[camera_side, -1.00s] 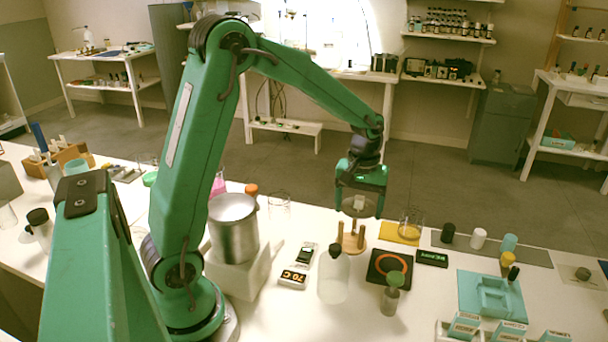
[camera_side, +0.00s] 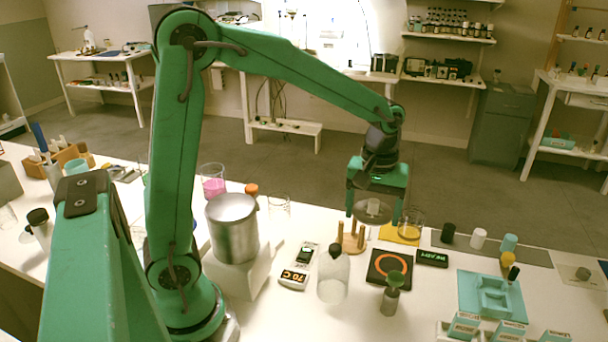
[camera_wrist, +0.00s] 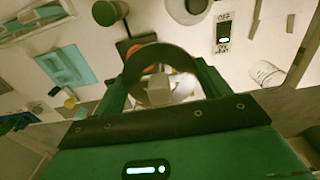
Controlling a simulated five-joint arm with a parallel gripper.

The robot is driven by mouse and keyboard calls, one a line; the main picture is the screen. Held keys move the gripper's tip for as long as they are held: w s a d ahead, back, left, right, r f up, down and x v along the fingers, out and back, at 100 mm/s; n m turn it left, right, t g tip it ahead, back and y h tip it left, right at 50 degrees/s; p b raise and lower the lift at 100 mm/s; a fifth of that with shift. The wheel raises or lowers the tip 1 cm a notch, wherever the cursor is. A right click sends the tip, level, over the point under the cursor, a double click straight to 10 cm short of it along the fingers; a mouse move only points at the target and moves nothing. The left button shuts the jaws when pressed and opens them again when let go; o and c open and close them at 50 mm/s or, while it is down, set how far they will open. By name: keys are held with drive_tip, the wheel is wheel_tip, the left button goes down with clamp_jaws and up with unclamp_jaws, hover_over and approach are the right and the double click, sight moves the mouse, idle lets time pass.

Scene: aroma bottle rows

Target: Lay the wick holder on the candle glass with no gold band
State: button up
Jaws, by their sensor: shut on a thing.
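My gripper (camera_side: 373,212) is shut on the wick holder (camera_side: 373,205), a pale disc with a small block at its middle, held level in the air. In the wrist view the holder's pale block (camera_wrist: 157,90) shows between the fingers, with a dark curved rim behind it. The holder is above and slightly right of a wooden peg stand (camera_side: 350,240). A clear candle glass (camera_side: 411,220) stands by a yellow mat (camera_side: 395,236), just right of my gripper. Another clear glass (camera_side: 279,203) stands to the left. I cannot clearly tell a gold band on either.
A steel pot (camera_side: 232,228), a clear bottle (camera_side: 333,275) and a dark pad with an orange ring (camera_side: 390,268) stand nearer. Small jars (camera_side: 478,238) stand on a grey strip at the right. A teal tray (camera_side: 490,295) is at the front right.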

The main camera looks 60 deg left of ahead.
idle(0.3)
drive_tip(key=shift+a, duration=0.5)
drive_tip(key=s+a, duration=0.4)
drive_tip(key=a, duration=1)
drive_tip(key=s+a, duration=0.4)
drive_tip(key=a, duration=1.1)
drive_tip(key=shift+s+f, duration=0.15)
drive_tip(key=shift+f, duration=0.15)
drive_tip(key=shift+a+f, duration=0.1)
drive_tip(key=shift+f, duration=0.1)
drive_tip(key=shift+f, duration=1.05)
drive_tip(key=shift+f, duration=2.55)
